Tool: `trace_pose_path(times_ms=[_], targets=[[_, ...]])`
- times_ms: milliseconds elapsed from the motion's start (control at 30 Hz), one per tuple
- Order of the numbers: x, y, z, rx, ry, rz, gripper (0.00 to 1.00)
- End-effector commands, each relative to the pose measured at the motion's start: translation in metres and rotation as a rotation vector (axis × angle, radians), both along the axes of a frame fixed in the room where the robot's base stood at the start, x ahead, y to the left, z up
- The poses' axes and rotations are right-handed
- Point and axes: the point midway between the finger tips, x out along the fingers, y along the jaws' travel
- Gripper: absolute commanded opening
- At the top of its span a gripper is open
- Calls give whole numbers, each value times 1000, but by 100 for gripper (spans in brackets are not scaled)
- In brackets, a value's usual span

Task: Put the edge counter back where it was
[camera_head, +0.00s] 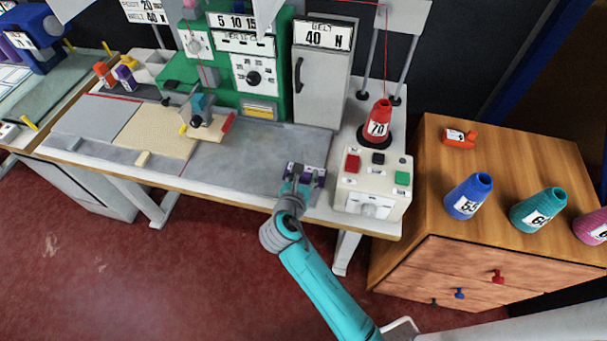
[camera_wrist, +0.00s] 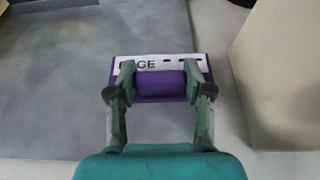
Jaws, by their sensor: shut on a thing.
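The edge counter (camera_wrist: 158,88) is a small purple block with a white label strip; the letters "GE" can be read on it in the wrist view. My gripper (camera_wrist: 160,92) is shut on it, one finger on each side. In the head view the purple edge counter (camera_head: 313,181) is in my gripper (camera_head: 302,183) at the front right of the workbench (camera_head: 245,160), left of the cream control box. I cannot tell whether it touches the bench surface.
The cream control box (camera_head: 371,188) with red and green buttons stands close on the right. A tall grey cabinet (camera_head: 320,85) marked 40 N and a green machine (camera_head: 250,65) stand behind. Cones, including a blue one (camera_head: 467,197), stand on the wooden cabinet (camera_head: 440,150). The grey bench left of my gripper is clear.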

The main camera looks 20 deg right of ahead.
Motion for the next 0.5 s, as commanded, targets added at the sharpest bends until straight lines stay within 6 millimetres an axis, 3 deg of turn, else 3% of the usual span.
trace_pose_path(times_ms=[367, 400, 467, 500], targets=[[0, 0, -3, 0, -1, 0, 8], [0, 0, -3, 0, -2, 1, 60], [0, 0, -3, 0, -1, 0, 75], [0, 0, -3, 0, -1, 0, 76]])
